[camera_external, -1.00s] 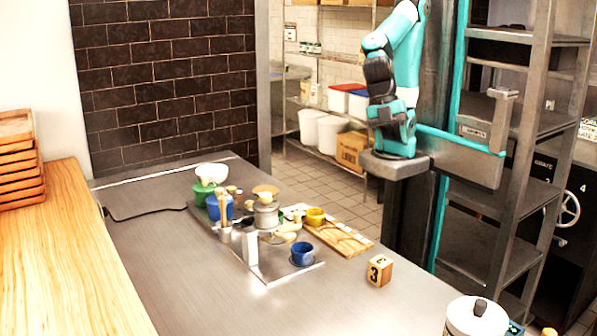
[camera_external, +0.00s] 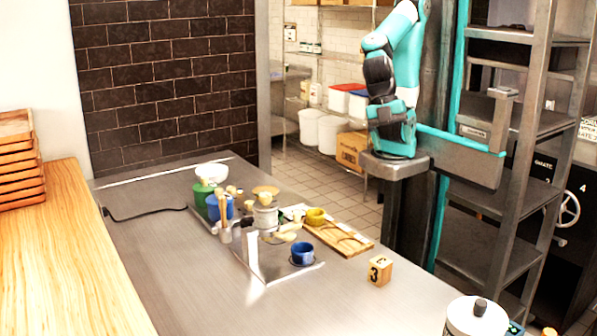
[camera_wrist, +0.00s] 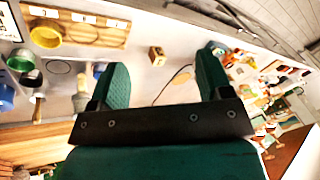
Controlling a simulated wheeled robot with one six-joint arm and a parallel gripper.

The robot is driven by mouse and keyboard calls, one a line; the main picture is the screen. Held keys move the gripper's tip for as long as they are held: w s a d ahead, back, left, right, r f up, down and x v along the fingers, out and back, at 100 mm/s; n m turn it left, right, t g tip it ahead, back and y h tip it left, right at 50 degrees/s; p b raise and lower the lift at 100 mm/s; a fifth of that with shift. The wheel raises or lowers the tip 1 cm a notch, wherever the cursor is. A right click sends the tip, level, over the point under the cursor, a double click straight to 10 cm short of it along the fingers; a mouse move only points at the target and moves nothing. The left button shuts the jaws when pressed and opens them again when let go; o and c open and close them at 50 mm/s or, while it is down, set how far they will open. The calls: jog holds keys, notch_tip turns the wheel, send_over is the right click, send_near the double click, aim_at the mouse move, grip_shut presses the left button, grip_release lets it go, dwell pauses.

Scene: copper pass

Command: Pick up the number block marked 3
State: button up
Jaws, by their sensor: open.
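The number block marked 3 (camera_external: 378,271) is a small wooden cube with dark markings. It sits upright on the metal counter (camera_external: 190,290), toward the right edge. In the wrist view the block (camera_wrist: 157,56) shows small, between and beyond my fingertips. My gripper (camera_wrist: 162,62) has two green fingers spread wide with nothing between them. It is well away from the block. In the external view my arm is folded high at the upper right, and its fingers are hard to make out.
A wooden board (camera_external: 345,238) with a yellow bowl (camera_external: 315,216) lies behind the block. A blue cup (camera_external: 302,254) stands to its left among several utensils and pots. A white lidded pot (camera_external: 476,318) is at the front right. The counter's front left is clear.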

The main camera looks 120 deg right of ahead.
jog(key=w+a+f+n+h+b, duration=0.1)
jog(key=w+a+n, duration=0.2)
jog(key=w, duration=0.2)
jog(key=w+a+n+h+b, duration=0.1)
jog(key=w+a+n, duration=0.2)
jog(key=w, duration=0.2)
jog(key=n+h, duration=0.2)
jog(key=n, duration=0.4)
send_over(381, 260)
notch_tip(381, 260, down, 4)
jog(key=f, duration=0.7)
jog(key=f+p, duration=0.1)
jog(key=f, duration=0.3)
jog(key=shift+s+a+f, duration=0.1)
jog(key=shift+s+a, duration=0.15)
jog(key=shift+a, duration=0.05)
jog(key=shift+w+d+f+p, duration=0.15)
jog(key=shift+f+p, duration=0.3)
jog(key=shift+f, duration=1.1)
jog(key=shift+w+d+f+p, duration=0.15)
jog(key=shift+f+p, duration=0.25)
jog(key=shift+f, duration=1.15)
jog(key=c, duration=1)
